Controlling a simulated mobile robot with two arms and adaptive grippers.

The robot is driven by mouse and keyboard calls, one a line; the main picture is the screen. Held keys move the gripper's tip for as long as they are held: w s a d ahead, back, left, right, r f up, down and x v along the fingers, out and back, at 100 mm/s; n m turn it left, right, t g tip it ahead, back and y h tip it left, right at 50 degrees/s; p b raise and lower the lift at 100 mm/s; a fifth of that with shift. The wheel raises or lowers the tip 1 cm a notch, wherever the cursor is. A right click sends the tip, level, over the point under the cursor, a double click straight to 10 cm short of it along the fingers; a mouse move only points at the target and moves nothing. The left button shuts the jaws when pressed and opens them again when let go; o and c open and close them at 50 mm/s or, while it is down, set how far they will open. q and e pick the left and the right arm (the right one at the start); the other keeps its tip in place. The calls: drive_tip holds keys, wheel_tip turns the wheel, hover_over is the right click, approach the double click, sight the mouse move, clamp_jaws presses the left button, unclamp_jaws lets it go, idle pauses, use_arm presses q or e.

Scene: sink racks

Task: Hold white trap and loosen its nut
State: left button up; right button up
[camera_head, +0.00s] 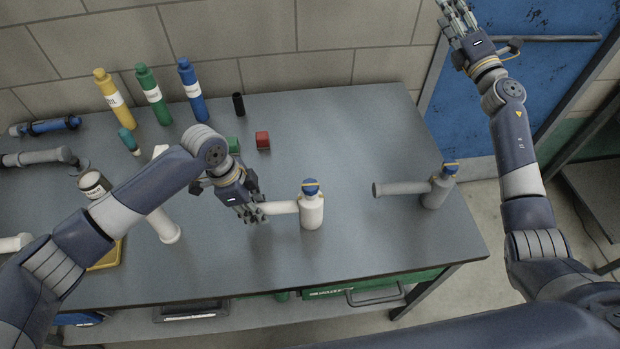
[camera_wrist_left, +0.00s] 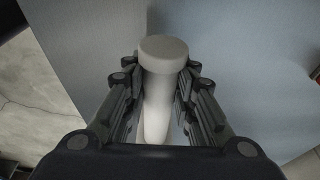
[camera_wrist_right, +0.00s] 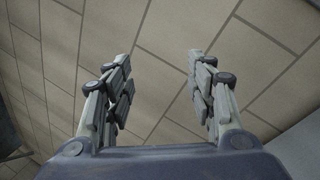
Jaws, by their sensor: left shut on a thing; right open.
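The white trap (camera_head: 312,212) stands upright on the grey table, with its side pipe pointing left in the head view. Its blue nut (camera_head: 311,187), with a yellow band, sits on top. My left gripper (camera_head: 253,213) is shut on the side pipe. In the left wrist view the white pipe (camera_wrist_left: 157,105) lies between both fingers, its rounded end toward the top. The nut is out of that view. My right gripper (camera_head: 456,14) is open and empty, raised high at the right, away from the trap. Its fingers (camera_wrist_right: 160,85) show only a block wall between them.
A grey trap (camera_head: 437,192) with a blue nut stands on the table (camera_head: 350,130) at the right. Yellow (camera_head: 112,95), green (camera_head: 152,95) and blue bottles (camera_head: 192,90) stand at the back. Red (camera_head: 262,140) and green blocks (camera_head: 234,145) lie behind my left gripper. A blue door (camera_head: 540,75) is at the right.

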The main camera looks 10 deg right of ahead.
drive_tip(key=s+a+r+n+g+y, duration=0.1)
drive_tip(key=a+r+n+g+y, duration=0.1)
drive_tip(key=a+r+n+y, duration=0.75)
drive_tip(key=s+a+r+n+g+y, duration=0.2)
drive_tip(key=s+a+r+n+g, duration=0.15)
drive_tip(key=a+r, duration=0.3)
drive_tip(key=s+a+r+n+g+y, duration=0.25)
drive_tip(key=s+a+r+g, duration=0.2)
drive_tip(key=a, duration=0.35)
drive_tip(key=n+g+h, duration=1.1)
drive_tip(key=n+h, duration=0.4)
drive_tip(key=h, duration=0.2)
hover_over(310, 184)
wheel_tip(310, 184, down, 30)
drive_tip(key=f, duration=0.1)
wheel_tip(310, 184, down, 12)
drive_tip(key=shift+r, duration=0.1)
drive_tip(key=shift+c, duration=0.6)
drive_tip(key=shift+m, duration=0.25)
drive_tip(key=c, duration=1)
